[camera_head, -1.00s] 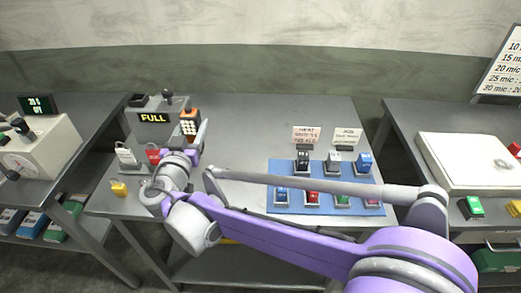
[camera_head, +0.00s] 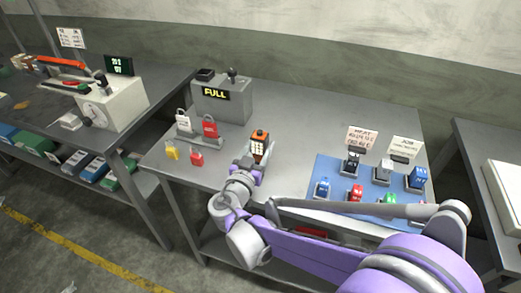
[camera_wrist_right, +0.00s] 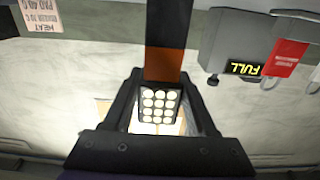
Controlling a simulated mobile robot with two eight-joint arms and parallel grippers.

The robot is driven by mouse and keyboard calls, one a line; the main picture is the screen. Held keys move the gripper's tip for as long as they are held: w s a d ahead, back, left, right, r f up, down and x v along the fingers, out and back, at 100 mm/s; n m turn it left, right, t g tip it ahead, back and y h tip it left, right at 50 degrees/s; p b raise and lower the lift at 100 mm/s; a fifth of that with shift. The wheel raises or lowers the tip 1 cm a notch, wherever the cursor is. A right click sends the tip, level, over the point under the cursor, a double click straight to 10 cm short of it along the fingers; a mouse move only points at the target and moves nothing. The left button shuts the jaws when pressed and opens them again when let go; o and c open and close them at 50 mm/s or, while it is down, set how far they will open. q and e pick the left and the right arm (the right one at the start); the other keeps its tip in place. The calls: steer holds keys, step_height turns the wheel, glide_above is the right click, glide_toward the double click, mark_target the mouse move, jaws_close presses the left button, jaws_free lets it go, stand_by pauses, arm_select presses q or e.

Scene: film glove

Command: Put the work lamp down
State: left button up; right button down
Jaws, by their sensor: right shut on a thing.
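The work lamp (camera_head: 259,144) is orange and black with a grid of lit round LEDs. My right gripper (camera_head: 250,165) is shut on it and holds it upright over the middle table (camera_head: 310,115), to the right of the padlocks. In the right wrist view the lamp's LED panel (camera_wrist_right: 159,104) shows between the two fingers, with its orange band above. I cannot tell whether the lamp's base touches the table. My left gripper is in no view.
A grey box with a FULL display (camera_head: 222,100) stands at the back left. A red padlock (camera_head: 210,128) and other locks are left of the lamp. A blue mat (camera_head: 330,172) with several small blocks lies to the right. The table behind the lamp is clear.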

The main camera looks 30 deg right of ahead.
steer(key=shift+f, duration=0.4)
steer(key=shift+f, duration=0.15)
steer(key=shift+c, duration=1)
jaws_free()
steer(key=shift+r, duration=0.25)
steer(key=v, duration=1.2)
steer(key=shift+f, duration=0.1)
